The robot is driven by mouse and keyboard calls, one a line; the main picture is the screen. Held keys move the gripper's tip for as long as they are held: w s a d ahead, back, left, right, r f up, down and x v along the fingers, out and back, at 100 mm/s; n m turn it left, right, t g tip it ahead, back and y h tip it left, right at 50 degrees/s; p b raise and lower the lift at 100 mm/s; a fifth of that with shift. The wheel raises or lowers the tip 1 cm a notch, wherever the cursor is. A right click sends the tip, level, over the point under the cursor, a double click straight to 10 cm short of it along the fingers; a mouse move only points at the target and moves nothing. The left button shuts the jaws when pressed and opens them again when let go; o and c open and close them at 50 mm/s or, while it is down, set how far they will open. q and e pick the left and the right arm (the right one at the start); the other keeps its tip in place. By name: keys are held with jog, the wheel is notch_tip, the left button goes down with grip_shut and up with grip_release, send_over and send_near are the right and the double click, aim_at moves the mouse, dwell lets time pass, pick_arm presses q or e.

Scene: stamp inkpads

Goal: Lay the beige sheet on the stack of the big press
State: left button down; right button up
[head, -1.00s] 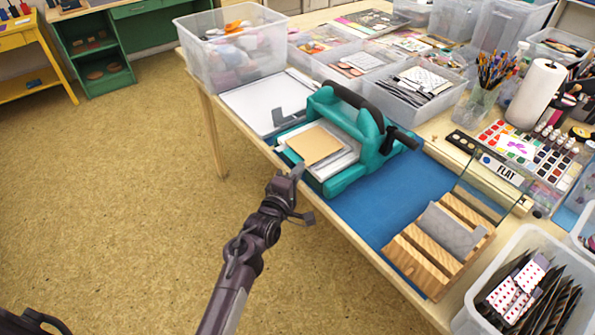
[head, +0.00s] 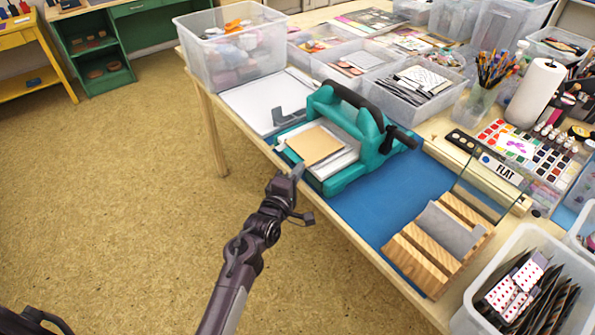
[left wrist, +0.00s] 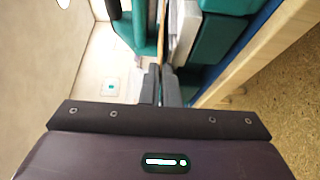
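The beige sheet (head: 315,146) lies on the pale stack (head: 337,167) of the teal big press (head: 352,180). Its near edge faces my left gripper (head: 298,171). That gripper is at the front left side of the press, with its fingertips close to the sheet's near corner. In the left wrist view, the two fingers (left wrist: 161,83) are close together with a narrow gap. A thin tan edge of the sheet (left wrist: 158,48) lines up with that gap. I cannot tell whether the fingers touch the sheet.
A blue mat (head: 375,200) lies right of the press. A wooden block rack (head: 425,262) stands beyond it, near the table's front edge. A white tray (head: 265,103) is left of the press, and clear bins (head: 232,62) stand behind. The floor in front is free.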

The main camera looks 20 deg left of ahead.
pick_arm(q)
jog(key=shift+f, duration=0.25)
jog(key=c, duration=2.1)
grip_release()
jog(key=o, duration=0.5)
jog(key=shift+s, duration=0.1)
jog(key=s+a+p, duration=0.1)
jog(key=s, duration=0.1)
jog(key=s+a+p, duration=0.1)
jog(key=a+p, duration=0.1)
jog(key=shift+s, duration=0.4)
